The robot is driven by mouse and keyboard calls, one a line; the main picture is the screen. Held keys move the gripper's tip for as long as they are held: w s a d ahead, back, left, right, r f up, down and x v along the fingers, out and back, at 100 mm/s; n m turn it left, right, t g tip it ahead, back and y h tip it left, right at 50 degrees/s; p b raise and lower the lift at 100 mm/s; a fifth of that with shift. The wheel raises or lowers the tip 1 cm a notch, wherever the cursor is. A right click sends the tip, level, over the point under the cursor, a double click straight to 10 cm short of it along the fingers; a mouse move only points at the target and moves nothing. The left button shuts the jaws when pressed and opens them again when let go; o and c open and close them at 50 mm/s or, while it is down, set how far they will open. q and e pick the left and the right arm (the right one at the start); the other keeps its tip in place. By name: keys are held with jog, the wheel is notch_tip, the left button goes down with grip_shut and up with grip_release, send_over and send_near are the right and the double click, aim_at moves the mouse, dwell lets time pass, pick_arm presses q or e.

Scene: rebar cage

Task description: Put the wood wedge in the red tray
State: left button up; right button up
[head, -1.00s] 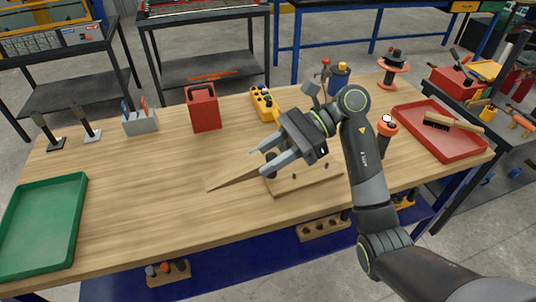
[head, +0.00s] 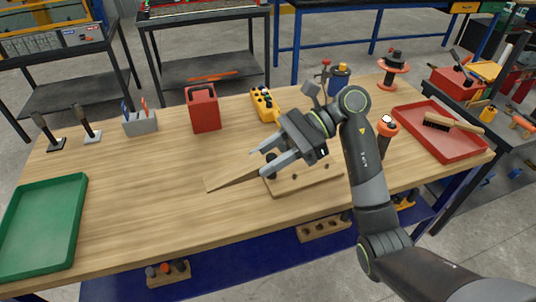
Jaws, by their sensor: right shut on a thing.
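The wood wedge (head: 232,182) is a thin, light-brown tapered piece at the middle of the workbench, its narrow end pointing left. My right gripper (head: 264,163) is shut on its right end, which the fingers partly hide. I cannot tell whether the wedge touches the bench top or is just above it. The red tray (head: 462,149) lies at the right end of the bench, to the right of my right arm, with a brush (head: 440,122) across its back part. My left gripper is not in view.
A wooden board (head: 310,184) with a dark knob lies under my right gripper. A flashlight-like orange and black tool (head: 386,130) stands between my arm and the red tray. A green tray (head: 42,225) is at the left; a red can (head: 204,108) stands at the back. The bench's left middle is clear.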

jog(key=d+f+m+t, duration=0.6)
jog(key=d+m+t, duration=0.15)
jog(key=d, duration=0.25)
jog(key=s+d+f+m+t+h, duration=0.1)
jog(key=s+d+m+t, duration=0.2)
jog(key=s+d+t, duration=0.2)
jog(key=shift+s+d+m+h, duration=0.35)
jog(key=shift+s+d+h, duration=0.05)
jog(key=shift+s+d, duration=0.5)
